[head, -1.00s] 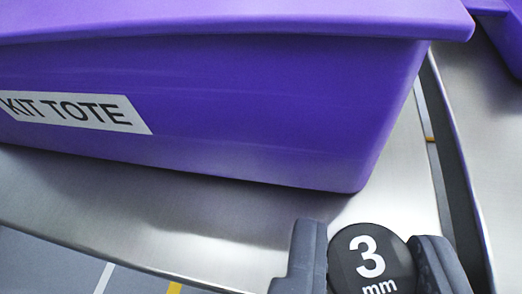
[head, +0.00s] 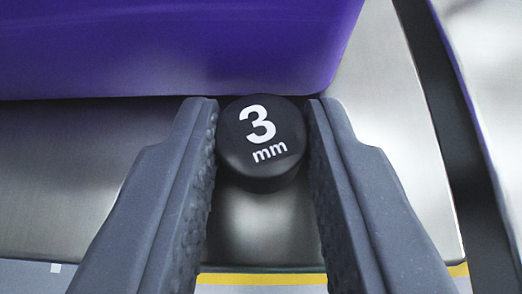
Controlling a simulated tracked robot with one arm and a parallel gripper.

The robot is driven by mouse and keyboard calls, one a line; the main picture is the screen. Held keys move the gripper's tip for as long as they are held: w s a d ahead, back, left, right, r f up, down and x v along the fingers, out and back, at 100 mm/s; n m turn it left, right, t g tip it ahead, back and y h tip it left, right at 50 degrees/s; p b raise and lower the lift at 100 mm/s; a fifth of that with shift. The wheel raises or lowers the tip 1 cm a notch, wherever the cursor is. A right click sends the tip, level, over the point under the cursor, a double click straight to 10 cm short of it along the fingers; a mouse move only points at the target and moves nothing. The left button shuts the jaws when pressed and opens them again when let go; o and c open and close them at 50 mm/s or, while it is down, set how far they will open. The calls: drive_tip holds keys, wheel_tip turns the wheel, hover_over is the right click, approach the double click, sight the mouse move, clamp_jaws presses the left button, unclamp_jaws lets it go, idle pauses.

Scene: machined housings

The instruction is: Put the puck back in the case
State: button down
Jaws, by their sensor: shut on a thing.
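The puck (head: 262,146) is a short black cylinder with a white "3 mm" on its face, near the middle of the head view. My gripper (head: 262,118) has its two dark grey fingers on either side of it, shut on it near the fingertips. The puck is over or on a brushed metal surface (head: 70,185); I cannot tell whether it touches it. No case that I can make out shows in this view.
A purple tote (head: 180,50) stands just beyond the fingertips, filling the top left. A dark gap (head: 450,130) runs along the right, with another metal surface beyond it. Grey floor with a yellow line (head: 265,279) shows at the bottom.

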drive_tip(key=c, duration=1.2)
unclamp_jaws()
drive_tip(key=shift+o, duration=0.2)
drive_tip(key=v, duration=1.2)
drive_tip(key=shift+p, duration=0.4)
